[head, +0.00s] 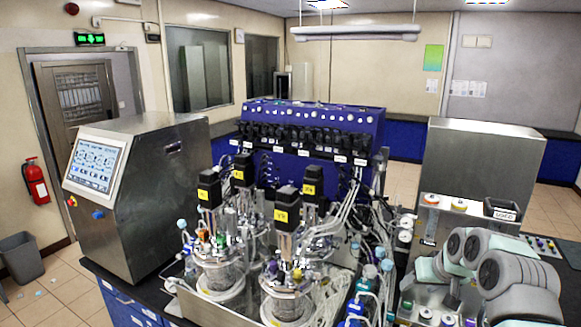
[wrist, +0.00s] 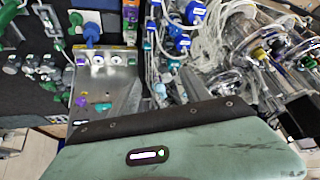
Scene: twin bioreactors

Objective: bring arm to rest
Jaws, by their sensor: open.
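My arm (head: 500,275) is folded at the lower right of the head view, with rounded grey joints and pale green covers. It is over the right end of the bench, beside the steel cabinet and right of the glass vessels. In the wrist view, the pale green casing of my gripper (wrist: 190,145), with a black edge and a small lit label, fills the lower part. Two glass bioreactor vessels, left (head: 220,265) and right (head: 287,292), stand upright with black motors on top.
A blue pump tower (head: 310,130) stands behind the vessels. A steel console with a screen (head: 93,165) is at left. A steel cabinet (head: 480,165) and a small dark bin (head: 502,209) are near my arm. Tubes and blue-capped bottles crowd the bench between vessels and arm.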

